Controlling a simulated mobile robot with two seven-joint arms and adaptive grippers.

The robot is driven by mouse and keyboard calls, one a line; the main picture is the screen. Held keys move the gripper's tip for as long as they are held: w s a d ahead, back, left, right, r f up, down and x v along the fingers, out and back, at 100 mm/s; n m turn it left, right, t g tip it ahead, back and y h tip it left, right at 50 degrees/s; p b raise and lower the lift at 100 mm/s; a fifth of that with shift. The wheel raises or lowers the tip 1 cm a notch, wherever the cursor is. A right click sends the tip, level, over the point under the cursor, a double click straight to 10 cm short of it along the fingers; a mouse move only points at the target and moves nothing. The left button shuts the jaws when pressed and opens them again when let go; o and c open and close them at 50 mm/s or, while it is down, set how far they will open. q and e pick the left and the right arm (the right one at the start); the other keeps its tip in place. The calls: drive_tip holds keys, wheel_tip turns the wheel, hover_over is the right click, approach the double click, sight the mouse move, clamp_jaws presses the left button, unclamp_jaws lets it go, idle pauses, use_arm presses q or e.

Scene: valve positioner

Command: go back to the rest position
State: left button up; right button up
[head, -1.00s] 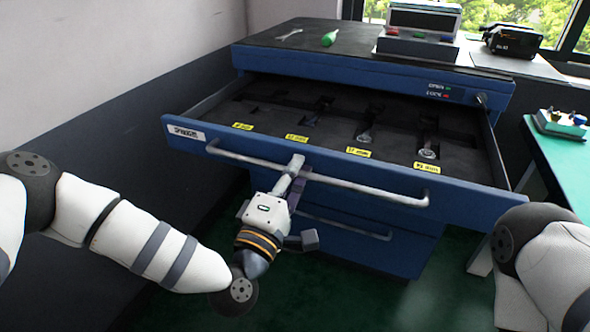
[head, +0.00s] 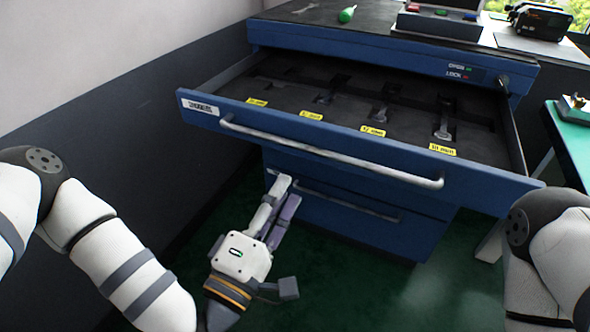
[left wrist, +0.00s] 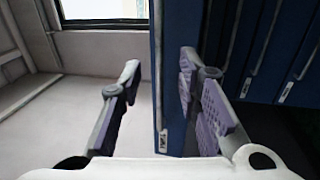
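My left gripper (head: 280,190) hangs in front of the blue cabinet, below the long handle (head: 330,155) of the pulled-out top drawer and apart from it. In the left wrist view its two fingers (left wrist: 160,68) stand apart with nothing between them, so it is open and empty. The drawer's blue front (left wrist: 165,90) shows on edge behind the fingers there. My right gripper is out of view; only part of my right arm shows at the right edge of the head view.
The drawer (head: 480,180) stands open, with wrenches (head: 442,125) in labelled recesses. A green table (head: 575,140) stands at the right. Dark green floor (head: 340,280) is free below the drawer.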

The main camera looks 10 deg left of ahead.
use_arm(q)
drive_tip(key=shift+s+a, duration=0.15)
drive_tip(key=shift+s, duration=0.25)
drive_tip(key=shift+f, duration=0.1)
drive_tip(key=s+d+f+m+g+h+p, duration=0.15)
drive_tip(key=s+d+f+m+g, duration=0.25)
drive_tip(key=s+f+m+g, duration=0.55)
drive_tip(key=s+a+f+m+g+y, duration=0.2)
drive_tip(key=s+a+f+g, duration=0.25)
drive_tip(key=s+f, duration=0.6)
drive_tip(key=s+a+f+m+g+y+p, duration=0.1)
drive_tip(key=s+a+g+y, duration=0.4)
drive_tip(key=s+a, duration=0.9)
drive_tip(key=s+m+g+p, duration=0.1)
drive_tip(key=g, duration=0.1)
drive_tip(key=shift+s+a+g+y, duration=0.15)
drive_tip(key=shift+a+g+y, duration=0.1)
drive_tip(key=shift+g+y, duration=0.1)
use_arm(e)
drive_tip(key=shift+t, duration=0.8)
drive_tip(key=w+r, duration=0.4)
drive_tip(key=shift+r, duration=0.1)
